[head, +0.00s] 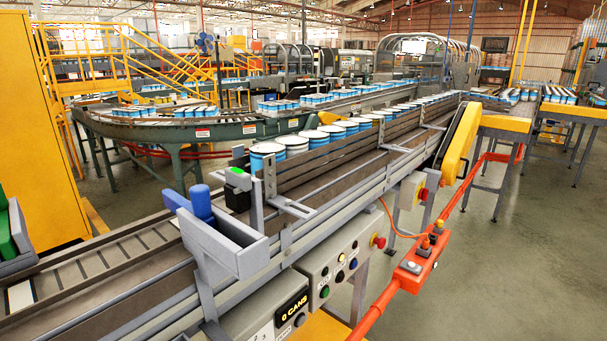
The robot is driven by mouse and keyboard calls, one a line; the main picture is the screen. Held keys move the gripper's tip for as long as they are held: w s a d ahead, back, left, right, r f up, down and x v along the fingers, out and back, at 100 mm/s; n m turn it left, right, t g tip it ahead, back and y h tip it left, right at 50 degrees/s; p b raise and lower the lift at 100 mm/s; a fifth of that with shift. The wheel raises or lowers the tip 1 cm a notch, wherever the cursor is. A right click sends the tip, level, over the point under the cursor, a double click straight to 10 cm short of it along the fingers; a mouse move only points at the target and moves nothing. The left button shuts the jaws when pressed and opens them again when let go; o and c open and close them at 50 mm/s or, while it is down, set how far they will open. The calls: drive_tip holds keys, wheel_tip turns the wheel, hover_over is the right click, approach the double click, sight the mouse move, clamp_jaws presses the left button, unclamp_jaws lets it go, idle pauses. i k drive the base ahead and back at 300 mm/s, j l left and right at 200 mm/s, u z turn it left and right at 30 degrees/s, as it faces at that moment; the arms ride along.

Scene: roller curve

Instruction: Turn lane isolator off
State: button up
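No part is clearly marked as the lane isolator. A grey control box (340,262) on the conveyor's near side carries several coloured buttons and a red knob (379,241) on a yellow base at its right end. Farther along, a smaller pale box (411,190) has a red knob (423,193) on its right side. An orange-red box (411,269) on the orange rail has small controls on top. The knob positions are too small to read. My gripper is not in view.
The conveyor (110,262) runs from lower left to the back, with white-topped blue cans (266,160) on it. A grey bracket (224,245) with a blue cylinder (201,204) projects at the near edge. The orange rail (380,300) borders open floor (520,250) on the right.

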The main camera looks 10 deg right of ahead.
sight(424, 192)
drive_tip(key=i+l, duration=0.3)
drive_tip(key=l, duration=0.15)
drive_tip(key=i+l, duration=0.3)
drive_tip(key=l, duration=0.2)
drive_tip(key=i+l, duration=0.3)
drive_tip(key=l, duration=0.15)
drive_tip(key=i+l, duration=0.25)
drive_tip(key=l, duration=0.25)
drive_tip(key=i+l, duration=0.3)
drive_tip(key=l, duration=0.15)
drive_tip(key=i+l, duration=0.3)
drive_tip(key=l, duration=0.15)
drive_tip(key=i+l, duration=0.3)
drive_tip(key=l, duration=0.2)
drive_tip(key=i+l, duration=0.3)
drive_tip(key=l, duration=0.15)
